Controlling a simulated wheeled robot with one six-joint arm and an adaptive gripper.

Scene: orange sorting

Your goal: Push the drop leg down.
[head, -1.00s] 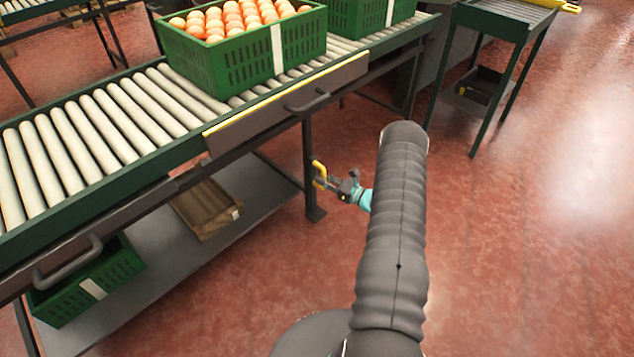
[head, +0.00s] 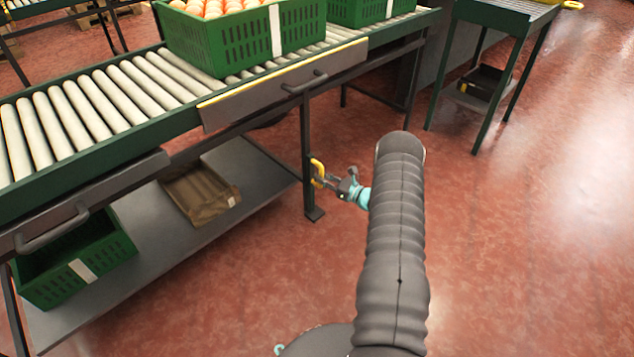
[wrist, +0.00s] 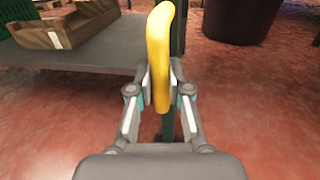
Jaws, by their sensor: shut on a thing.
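The drop leg (head: 307,150) is a dark upright post under the conveyor's front edge, with a flat foot (head: 314,214) low near the red floor. I cannot tell whether the foot touches the floor. A yellow handle (head: 316,168) is fixed to the leg. My gripper (head: 322,181) is at the handle from the right. In the wrist view, the handle (wrist: 159,50) stands upright between the fingers of my gripper (wrist: 159,88), which are shut on it. The green leg (wrist: 178,45) shows behind the handle and is partly hidden by it.
The roller conveyor (head: 95,108) carries a green crate (head: 215,48) of oranges. A grey lower shelf (head: 255,180) holds a brown wooden tray (head: 205,208) and a green crate (head: 105,255). A small green table (head: 490,17) stands at the back right. Open red floor lies right of the leg.

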